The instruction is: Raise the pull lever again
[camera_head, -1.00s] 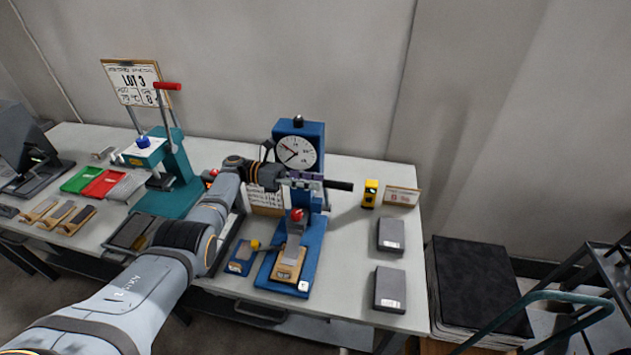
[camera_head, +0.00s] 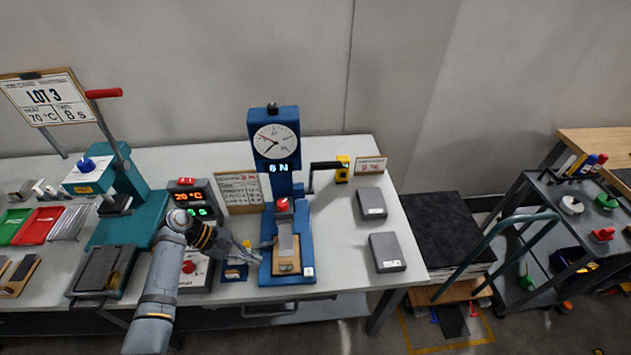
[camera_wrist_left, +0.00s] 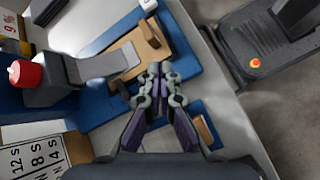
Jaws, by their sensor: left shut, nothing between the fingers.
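The blue test stand (camera_head: 301,220) has a round dial and a display reading 6 N. A lever with a black handle (camera_head: 327,165) sticks out level to the right of its column. A red-knobbed clamp (camera_head: 283,205) sits above a grey strip on a tan block (camera_head: 288,268); the block also shows in the wrist view (camera_wrist_left: 148,36). My left gripper (camera_head: 251,258) is shut and empty, low at the left side of the stand's base, well below the lever. In the wrist view its fingertips (camera_wrist_left: 160,69) are together above or beside the blue base. My right gripper is out of view.
A teal press (camera_head: 150,205) with a red-handled lever stands at the left. A control box (camera_head: 196,190) with lit readouts is behind my left wrist. Two grey blocks (camera_head: 372,203) lie right of the stand, near a yellow object (camera_head: 342,172). A shelf cart (camera_head: 560,215) stands far right.

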